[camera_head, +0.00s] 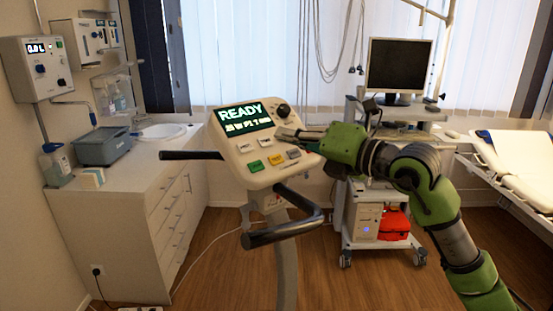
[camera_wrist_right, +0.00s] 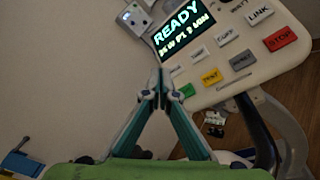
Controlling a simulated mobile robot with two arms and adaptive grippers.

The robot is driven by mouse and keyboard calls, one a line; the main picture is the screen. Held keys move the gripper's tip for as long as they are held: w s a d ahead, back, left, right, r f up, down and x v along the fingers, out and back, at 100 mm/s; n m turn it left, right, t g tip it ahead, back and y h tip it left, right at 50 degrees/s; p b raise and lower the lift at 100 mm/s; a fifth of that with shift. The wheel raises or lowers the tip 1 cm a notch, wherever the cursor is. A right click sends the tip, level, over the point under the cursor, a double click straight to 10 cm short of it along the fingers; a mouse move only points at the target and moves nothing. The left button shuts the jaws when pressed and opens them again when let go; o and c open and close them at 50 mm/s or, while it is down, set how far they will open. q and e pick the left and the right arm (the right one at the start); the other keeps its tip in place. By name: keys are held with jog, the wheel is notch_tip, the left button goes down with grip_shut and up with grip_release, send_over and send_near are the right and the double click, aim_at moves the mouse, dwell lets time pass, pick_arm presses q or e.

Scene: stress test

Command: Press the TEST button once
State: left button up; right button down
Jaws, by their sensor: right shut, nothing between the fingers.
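The exercise-machine console (camera_head: 232,150) stands tilted in the middle of the head view, with a screen (camera_head: 243,117) reading READY. A yellow button (camera_head: 276,159) sits on its lower row; in the wrist view the yellow button (camera_wrist_right: 211,77) carries a small label that seems to read TEST. My right gripper (camera_head: 281,133) comes in from the right over the upper part of the console, near the screen's lower right edge. Its fingers are shut and empty, and the fingertips (camera_wrist_right: 160,82) show in the wrist view. I cannot tell if they touch the panel. My left gripper is not in view.
A red STOP button (camera_wrist_right: 280,38) and a LINK button (camera_wrist_right: 260,14) show in the wrist view. A black knob (camera_head: 282,110) is right of the screen. Black handlebars (camera_head: 285,232) stick out below.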

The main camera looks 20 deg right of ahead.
aim_at(276, 160)
jog(key=d+h, duration=0.1)
jog(key=w+d, duration=0.1)
jog(key=d+h, duration=0.1)
jog(key=shift+w+d+r+m+h, duration=0.15)
jog(key=shift+d+r+m+h, duration=0.15)
jog(key=shift+d+m, duration=0.1)
jog(key=shift+w+a+f+b, duration=0.4)
jog(key=shift+w+f+b, duration=0.15)
jog(key=shift+w+f, duration=0.45)
jog(key=shift+w+a+f+b, duration=0.45)
jog(key=shift+w+f, duration=0.2)
jog(key=shift+f, duration=0.7)
jog(key=shift+w+a+f+b, duration=0.35)
jog(key=shift+w+f+b, duration=0.25)
jog(key=shift+w+f, duration=0.4)
jog(key=shift+s+f, duration=0.15)
jog(key=shift+w+a+f+b, duration=0.1)
jog(key=shift+w+f+b, duration=0.15)
jog(key=shift+f+b, duration=0.1)
